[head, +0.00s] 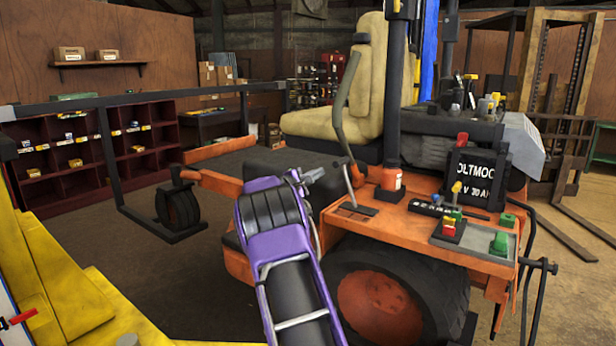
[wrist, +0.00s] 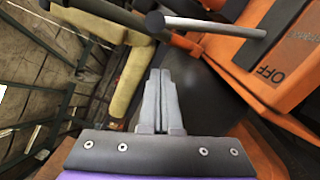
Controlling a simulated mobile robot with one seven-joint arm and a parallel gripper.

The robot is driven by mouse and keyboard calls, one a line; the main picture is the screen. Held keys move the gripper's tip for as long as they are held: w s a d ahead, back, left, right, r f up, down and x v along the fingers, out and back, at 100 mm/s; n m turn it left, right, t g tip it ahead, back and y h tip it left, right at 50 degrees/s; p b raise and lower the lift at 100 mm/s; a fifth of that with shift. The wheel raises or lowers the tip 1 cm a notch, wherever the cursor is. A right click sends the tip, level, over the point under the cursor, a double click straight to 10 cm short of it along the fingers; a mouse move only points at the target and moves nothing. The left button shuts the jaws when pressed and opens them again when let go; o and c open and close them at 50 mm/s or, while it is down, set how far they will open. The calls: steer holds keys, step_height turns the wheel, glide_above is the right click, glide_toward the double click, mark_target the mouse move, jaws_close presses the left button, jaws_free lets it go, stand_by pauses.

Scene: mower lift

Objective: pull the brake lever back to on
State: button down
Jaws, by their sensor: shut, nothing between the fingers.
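My gripper (head: 318,174) is shut and empty, just left of the lever in the head view. In the wrist view the closed fingers (wrist: 160,75) point up toward the bar, with a visible gap.
The tan seat (head: 362,85) and its curved dark rail (head: 342,105) stand behind the lever. The orange fender also carries a black battery box (head: 478,178) and a tray with red and green parts. A large rear tyre (head: 400,300) is below.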

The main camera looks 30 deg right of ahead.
steer(key=s+d, duration=0.1)
steer(key=d+r, duration=0.1)
steer(key=s+d, duration=0.1)
steer(key=shift+s+d+r, duration=0.25)
steer(key=shift+s+d, duration=0.05)
steer(key=shift+d, duration=0.05)
stand_by(0.4)
